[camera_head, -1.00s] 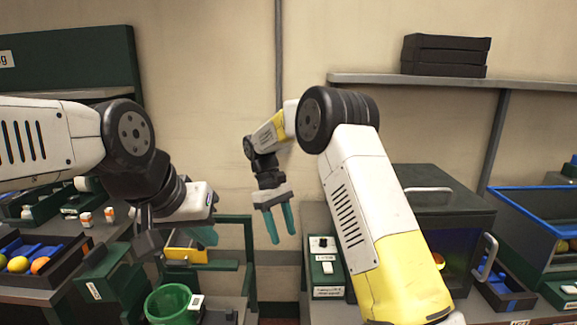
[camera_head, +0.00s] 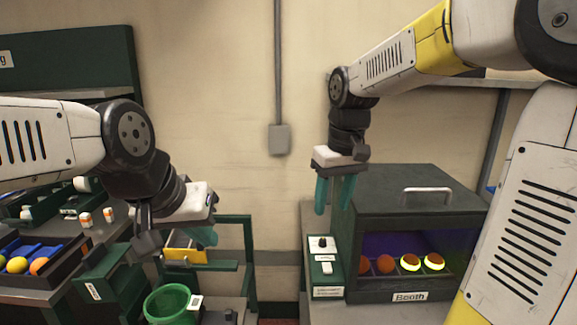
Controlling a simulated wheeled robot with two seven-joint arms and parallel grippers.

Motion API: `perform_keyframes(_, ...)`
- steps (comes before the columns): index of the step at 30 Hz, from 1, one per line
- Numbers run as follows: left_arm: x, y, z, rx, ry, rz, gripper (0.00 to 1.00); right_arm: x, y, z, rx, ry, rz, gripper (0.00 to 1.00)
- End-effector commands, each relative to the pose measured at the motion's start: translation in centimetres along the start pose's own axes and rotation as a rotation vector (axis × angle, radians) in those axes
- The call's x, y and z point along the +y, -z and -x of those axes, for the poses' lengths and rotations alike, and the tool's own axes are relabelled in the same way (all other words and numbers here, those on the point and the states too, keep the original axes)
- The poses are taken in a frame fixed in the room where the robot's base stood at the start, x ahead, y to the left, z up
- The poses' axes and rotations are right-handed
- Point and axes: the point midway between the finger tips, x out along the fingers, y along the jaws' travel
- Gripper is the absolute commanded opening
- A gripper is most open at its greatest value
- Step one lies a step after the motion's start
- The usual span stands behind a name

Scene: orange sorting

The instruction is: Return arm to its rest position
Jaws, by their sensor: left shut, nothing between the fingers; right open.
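My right gripper (camera_head: 335,193) hangs with its teal fingers pointing down and apart, empty. It is in front of the left side of the dark green booth (camera_head: 400,187), above the small switch box (camera_head: 324,265). My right arm comes in from the right edge and covers the right part of the view. My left gripper (camera_head: 204,236) is at the lower left, shut, with its fingers partly hidden behind its own body. It is above and behind the green basket (camera_head: 171,304).
Several oranges (camera_head: 385,264) sit inside the booth, two with glowing rims. At the left, a dark tray (camera_head: 62,270) holds yellow and orange fruit, near small bottles (camera_head: 86,219). A grey wall box (camera_head: 279,138) hangs at the back.

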Motion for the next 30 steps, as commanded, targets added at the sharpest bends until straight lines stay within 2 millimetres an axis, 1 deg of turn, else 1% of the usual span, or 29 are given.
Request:
perform_keyframes(1, 0.0, 0.0, 0.0, 0.0, 0.0, 0.0, 0.0, 0.1, -1.8, 1.1, 0.047, 0.003, -0.034, 0.47)
perform_keyframes(3, 0.0, 0.0, 0.0, 0.0, 0.0, 0.0, 0.0, 0.2, -3.9, 2.0, 0.11, 0.006, -0.081, 0.47)
perform_keyframes(5, 0.0, 0.0, 0.0, 0.0, 0.0, 0.0, 0.0, 0.1, -5.7, 2.5, 0.163, 0.011, -0.121, 0.47)
perform_keyframes(6, 0.0, 0.0, 0.0, 0.0, 0.0, 0.0, 0.0, 0.1, -6.9, 2.8, 0.198, 0.013, -0.148, 0.47)
perform_keyframes(9, 0.0, 0.0, 0.0, 0.0, 0.0, 0.0, 0.0, -0.2, -9.7, 3.2, 0.28, 0.017, -0.209, 0.47)
perform_keyframes(13, 0.0, 0.0, 0.0, 0.0, 0.0, 0.0, 0.0, -0.7, -12.3, 3.0, 0.364, 0.021, -0.273, 0.47)
perform_keyframes(15, 0.0, 0.0, 0.0, 0.0, 0.0, 0.0, 0.0, -0.8, -13.2, 2.9, 0.394, 0.023, -0.295, 0.47)
perform_keyframes(19, 0.0, 0.0, 0.0, 0.0, 0.0, 0.0, 0.0, -1.0, -14.0, 2.7, 0.425, 0.024, -0.318, 0.47)
perform_keyframes(30, 0.0, 0.0, 0.0, 0.0, 0.0, 0.0, 0.0, -1.1, -14.1, 2.6, 0.429, 0.024, -0.321, 0.47)
